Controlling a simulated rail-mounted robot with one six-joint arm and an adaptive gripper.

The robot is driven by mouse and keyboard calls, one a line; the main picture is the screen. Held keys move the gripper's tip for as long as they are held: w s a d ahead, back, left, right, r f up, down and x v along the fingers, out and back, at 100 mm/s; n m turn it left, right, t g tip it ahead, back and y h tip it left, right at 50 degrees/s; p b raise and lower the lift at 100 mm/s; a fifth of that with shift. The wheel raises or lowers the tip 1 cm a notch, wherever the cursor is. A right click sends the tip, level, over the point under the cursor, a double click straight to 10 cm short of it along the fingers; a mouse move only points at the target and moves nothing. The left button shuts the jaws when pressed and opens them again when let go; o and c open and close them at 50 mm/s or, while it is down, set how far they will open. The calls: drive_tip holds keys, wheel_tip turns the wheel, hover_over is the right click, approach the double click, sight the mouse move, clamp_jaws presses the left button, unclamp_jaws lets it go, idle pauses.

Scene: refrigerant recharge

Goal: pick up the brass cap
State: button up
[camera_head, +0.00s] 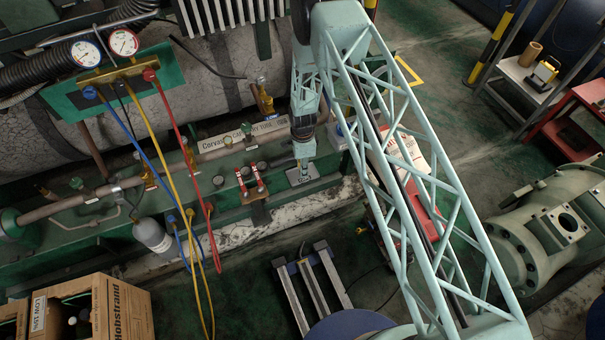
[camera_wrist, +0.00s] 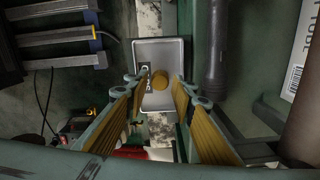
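The brass cap (camera_wrist: 160,82) is a small round, gold-brown piece in a grey metal tray (camera_wrist: 147,53), which has dark lettering on its floor. The tray also shows in the head view (camera_head: 294,180) on the green bench ledge, just below my gripper (camera_head: 304,155). In the wrist view my gripper (camera_wrist: 161,80) has its two fingers spread, one left and one right of the cap, with a gap on each side. The picture does not show clearly whether the fingertips are above the cap or down at its level. In the head view the cap is hidden or too small to tell.
A fitting with two red parts (camera_head: 253,190) stands on the ledge left of the tray. Pipework (camera_head: 215,151) and a sign (camera_head: 235,135) lie behind. Blue, yellow and red hoses hang from the gauges (camera_head: 105,50) farther left. A stand (camera_head: 312,290) is on the floor in front.

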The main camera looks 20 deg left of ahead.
drive_tip(key=shift+f, duration=0.95)
drive_tip(key=c, duration=0.6)
